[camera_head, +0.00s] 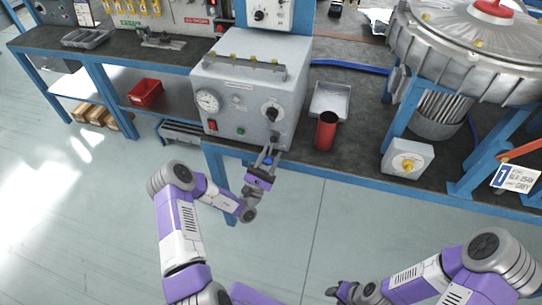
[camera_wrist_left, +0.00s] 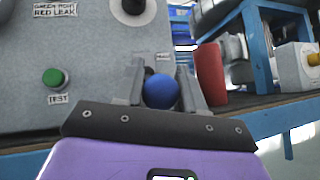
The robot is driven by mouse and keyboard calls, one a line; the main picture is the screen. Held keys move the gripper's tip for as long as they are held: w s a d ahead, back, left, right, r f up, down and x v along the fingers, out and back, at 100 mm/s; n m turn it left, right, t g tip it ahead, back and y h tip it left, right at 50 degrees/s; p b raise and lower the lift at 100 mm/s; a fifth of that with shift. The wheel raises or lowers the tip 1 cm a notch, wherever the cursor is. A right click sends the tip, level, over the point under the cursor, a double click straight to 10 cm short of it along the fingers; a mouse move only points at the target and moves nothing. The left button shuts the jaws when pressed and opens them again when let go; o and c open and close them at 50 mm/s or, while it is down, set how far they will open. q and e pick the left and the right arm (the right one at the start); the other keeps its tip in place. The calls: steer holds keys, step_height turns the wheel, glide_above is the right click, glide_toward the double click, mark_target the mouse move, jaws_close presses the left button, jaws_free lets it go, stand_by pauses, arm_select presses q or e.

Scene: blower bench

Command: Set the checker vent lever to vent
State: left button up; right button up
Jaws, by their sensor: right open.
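The checker (camera_head: 245,95) is a grey box on the bench with a gauge, a black knob, a red switch and a green button. Its vent lever ends in a blue ball (camera_wrist_left: 161,91), low at the checker's right front. My left gripper (camera_head: 270,153) is at that front edge, its fingers on both sides of the ball. In the left wrist view the ball fills the gap between the fingers (camera_wrist_left: 161,88). The lever's shaft is hidden, and the small label behind it is unreadable. My right gripper (camera_head: 335,291) is open and empty, low in the head view, away from the bench.
A grey box with a yellow knob (camera_head: 407,160) and a large blower (camera_head: 470,50) are further right. The floor before the bench is clear.

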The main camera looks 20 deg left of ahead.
arm_select(q)
steer(key=o, duration=0.3)
steer(key=p+v, duration=0.1)
steer(key=v, duration=0.6)
steer(key=shift+s+f, duration=0.2)
stand_by(0.4)
